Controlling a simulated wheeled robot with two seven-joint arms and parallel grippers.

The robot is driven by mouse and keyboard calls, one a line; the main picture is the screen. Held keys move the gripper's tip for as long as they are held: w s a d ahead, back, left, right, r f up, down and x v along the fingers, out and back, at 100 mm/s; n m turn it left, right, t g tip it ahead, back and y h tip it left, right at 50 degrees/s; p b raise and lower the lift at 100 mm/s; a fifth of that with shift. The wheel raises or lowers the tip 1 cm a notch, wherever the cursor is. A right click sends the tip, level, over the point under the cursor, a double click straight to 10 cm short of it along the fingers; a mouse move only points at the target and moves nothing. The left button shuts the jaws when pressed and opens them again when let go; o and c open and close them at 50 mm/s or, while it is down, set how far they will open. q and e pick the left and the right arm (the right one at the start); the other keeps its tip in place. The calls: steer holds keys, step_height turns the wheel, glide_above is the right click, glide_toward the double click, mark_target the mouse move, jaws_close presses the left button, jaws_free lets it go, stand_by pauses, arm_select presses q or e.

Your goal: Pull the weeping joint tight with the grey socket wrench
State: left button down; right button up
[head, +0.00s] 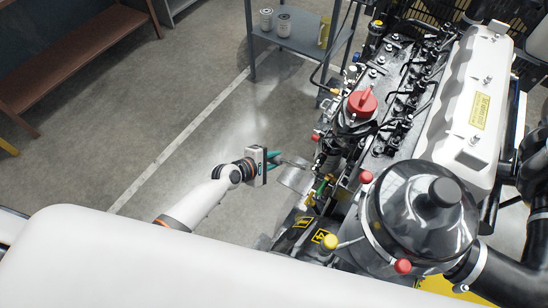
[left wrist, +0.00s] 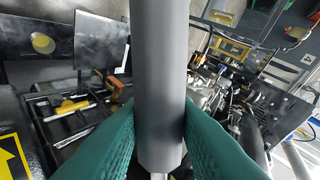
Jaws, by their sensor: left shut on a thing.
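My left gripper (head: 277,159), with green fingers, is beside the left flank of the engine (head: 385,115) in the head view. In the left wrist view its green fingers (left wrist: 160,130) are shut on a thick plain grey cylinder, which I take to be the grey socket wrench (left wrist: 159,80). A thin bright shaft shows at the cylinder's lower end. The socket end is not visible. The wrench is hard to make out in the head view. I cannot tell which engine joint is weeping. My right gripper is not in view.
The engine has a red cap (head: 362,103), a glossy black canister (head: 423,215) and a white cover (head: 475,100). A tray of tools (left wrist: 48,112) shows in the left wrist view. The floor (head: 150,110) left of the engine is clear.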

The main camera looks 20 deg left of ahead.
arm_select(q)
steer(key=shift+r, duration=0.1)
steer(key=shift+s+a, duration=0.15)
steer(key=shift+s, duration=0.6)
steer(key=s+a+p, duration=0.1)
steer(key=s+a, duration=0.1)
steer(key=s, duration=0.4)
steer(key=shift+s+a, duration=0.15)
steer(key=shift+s, duration=0.25)
